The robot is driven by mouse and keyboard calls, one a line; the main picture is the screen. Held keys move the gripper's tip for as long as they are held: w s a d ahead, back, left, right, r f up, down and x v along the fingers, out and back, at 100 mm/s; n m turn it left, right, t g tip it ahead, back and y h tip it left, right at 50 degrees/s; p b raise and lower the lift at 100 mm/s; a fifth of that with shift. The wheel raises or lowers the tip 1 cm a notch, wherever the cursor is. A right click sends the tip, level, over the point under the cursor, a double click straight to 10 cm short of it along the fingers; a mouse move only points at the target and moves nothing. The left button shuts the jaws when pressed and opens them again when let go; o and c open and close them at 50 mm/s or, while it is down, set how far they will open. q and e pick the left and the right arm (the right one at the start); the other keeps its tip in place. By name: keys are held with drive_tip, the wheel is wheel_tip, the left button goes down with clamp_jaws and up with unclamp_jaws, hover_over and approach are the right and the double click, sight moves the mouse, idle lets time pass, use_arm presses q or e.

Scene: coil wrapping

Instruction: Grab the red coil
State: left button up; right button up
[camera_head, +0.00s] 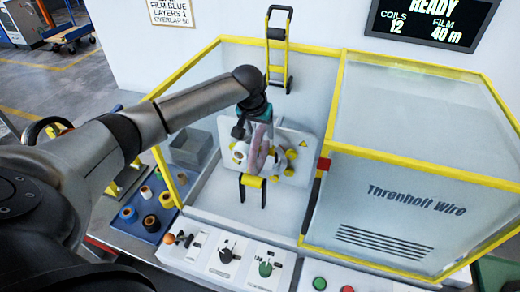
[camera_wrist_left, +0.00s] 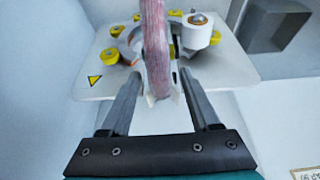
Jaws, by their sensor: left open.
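The red coil (camera_wrist_left: 157,50), a dull pinkish-red ring, stands upright and nearly edge-on in the left wrist view. It also shows in the head view (camera_head: 257,148) in front of the white plate with yellow rollers (camera_head: 296,146). My left gripper (camera_wrist_left: 157,82) is open, with one finger on each side of the coil's lower near part and a visible gap on both sides. In the head view my left gripper (camera_head: 253,130) reaches down over the coil and partly hides it. My right gripper is not in view.
A yellow-edged guard with a clear top (camera_head: 420,100) stands to the right. A grey bin (camera_head: 190,148) is left of the plate. A blue tray (camera_head: 128,226) holds several spools. A white control panel (camera_head: 225,258) runs along the front. A yellow-handled hand truck (camera_head: 279,50) stands behind.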

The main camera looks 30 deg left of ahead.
use_arm(q)
drive_tip(key=shift+w+f, duration=0.15)
drive_tip(key=shift+f, duration=0.25)
clamp_jaws()
drive_tip(key=shift+r, duration=0.1)
idle(1.1)
